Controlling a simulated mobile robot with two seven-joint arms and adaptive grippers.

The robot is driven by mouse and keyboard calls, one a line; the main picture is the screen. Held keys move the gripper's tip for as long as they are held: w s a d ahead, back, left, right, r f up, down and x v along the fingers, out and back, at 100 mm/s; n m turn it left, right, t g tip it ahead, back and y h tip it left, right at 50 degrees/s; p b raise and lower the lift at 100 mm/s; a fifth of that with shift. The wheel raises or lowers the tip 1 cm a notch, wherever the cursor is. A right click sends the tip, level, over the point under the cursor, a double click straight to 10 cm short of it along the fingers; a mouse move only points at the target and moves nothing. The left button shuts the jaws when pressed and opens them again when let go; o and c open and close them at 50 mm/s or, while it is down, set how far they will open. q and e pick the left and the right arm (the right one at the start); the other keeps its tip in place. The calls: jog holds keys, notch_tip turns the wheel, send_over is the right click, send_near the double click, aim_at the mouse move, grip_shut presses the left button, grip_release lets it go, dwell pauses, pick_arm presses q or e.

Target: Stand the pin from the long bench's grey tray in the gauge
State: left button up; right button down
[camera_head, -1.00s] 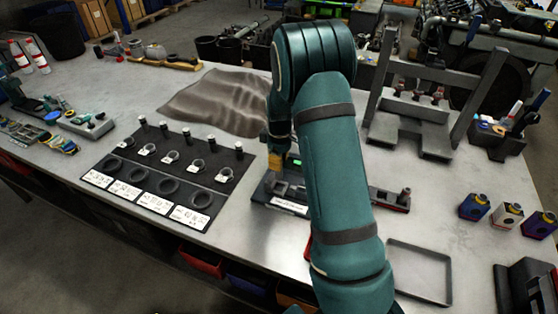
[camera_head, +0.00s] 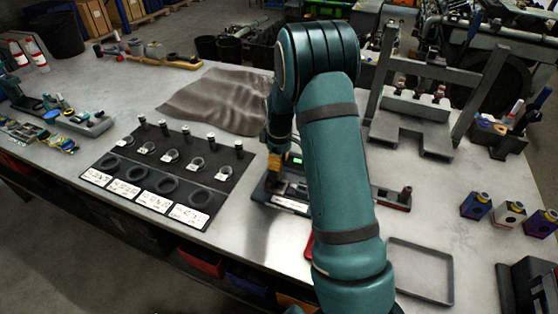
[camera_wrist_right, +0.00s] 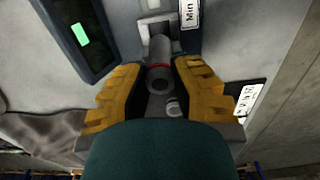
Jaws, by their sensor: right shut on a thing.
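My right gripper (camera_head: 287,160) is at the gauge (camera_head: 291,204), partly hidden behind my own arm in the head view. In the right wrist view its yellow fingers (camera_wrist_right: 160,88) are shut on the pin (camera_wrist_right: 159,78), a dark grey cylinder with a red ring. The pin is over or at the gauge's grey fixture; I cannot tell whether its far end is seated. The gauge's dark display housing, with a lit green screen (camera_wrist_right: 80,34), is beside it. The grey tray (camera_head: 451,275) looks empty at the front right. My left gripper is not in view.
A black mat (camera_head: 150,187) with rings, short posts and labels lies left of the gauge. A brown cloth (camera_head: 215,100) lies behind. A grey stand (camera_head: 412,135) is at the back right. Several small coloured blocks (camera_head: 508,212) stand at the right.

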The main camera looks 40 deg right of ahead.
jog(key=shift+f, duration=0.35)
dwell(0.3)
jog(key=shift+f+b, duration=0.35)
jog(key=shift+b, duration=0.2)
jog(key=shift+f+b, duration=0.65)
jog(key=shift+f, duration=0.15)
dwell(0.4)
jog(key=shift+f+b, duration=0.3)
jog(key=shift+f, duration=0.05)
jog(key=shift+f+b, duration=0.45)
jog(key=shift+f, duration=0.1)
dwell(0.5)
jog(key=shift+c, duration=1.8)
grip_release()
jog(key=shift+r, duration=0.1)
